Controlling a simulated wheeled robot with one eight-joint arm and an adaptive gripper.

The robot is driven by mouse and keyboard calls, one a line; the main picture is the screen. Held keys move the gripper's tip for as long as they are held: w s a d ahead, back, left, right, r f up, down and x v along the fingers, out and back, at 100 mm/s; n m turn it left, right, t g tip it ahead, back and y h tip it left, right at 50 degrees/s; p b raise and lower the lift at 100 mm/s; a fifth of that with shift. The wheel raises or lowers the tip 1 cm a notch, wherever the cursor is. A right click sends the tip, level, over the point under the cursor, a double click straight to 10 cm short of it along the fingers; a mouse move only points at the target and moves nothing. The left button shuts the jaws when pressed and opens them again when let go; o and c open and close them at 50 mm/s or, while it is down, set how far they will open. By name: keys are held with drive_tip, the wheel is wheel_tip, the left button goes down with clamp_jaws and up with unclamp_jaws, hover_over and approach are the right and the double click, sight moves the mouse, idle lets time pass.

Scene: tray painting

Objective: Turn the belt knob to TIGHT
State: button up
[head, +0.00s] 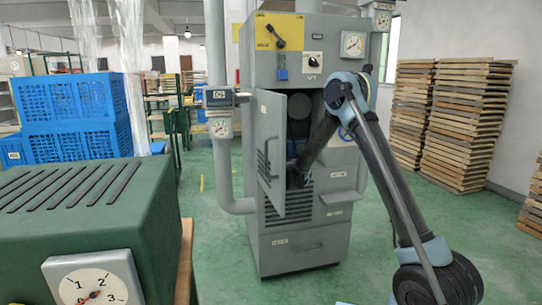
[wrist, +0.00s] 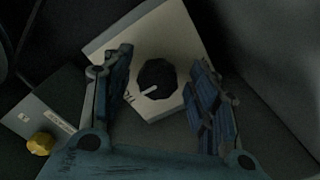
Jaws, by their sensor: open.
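In the wrist view a black round knob (wrist: 157,77) sits on a pale plate (wrist: 118,45) inside a dark space. Its white pointer mark points to the lower left of the picture. A few dark letters show on the plate near the left finger, partly hidden, so I cannot read the word. My gripper (wrist: 161,68) is open, one finger on each side of the knob, with visible gaps. In the head view my arm reaches into the grey cabinet (head: 290,245) through its open door (head: 271,150). The knob is hidden there.
In the wrist view a yellow knob (wrist: 40,144) and a labelled grey plate lie at the lower left, beside a dark wall. The open door hangs left of my arm. A grey pipe (head: 222,170) with a gauge stands left of the cabinet; wooden stacks (head: 470,120) stand right.

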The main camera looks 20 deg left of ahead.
drive_tip(key=shift+s, duration=0.1)
drive_tip(key=v, duration=1.1)
drive_tip(key=shift+s+d, duration=0.2)
drive_tip(key=shift+s, duration=0.1)
drive_tip(key=shift+d, duration=0.1)
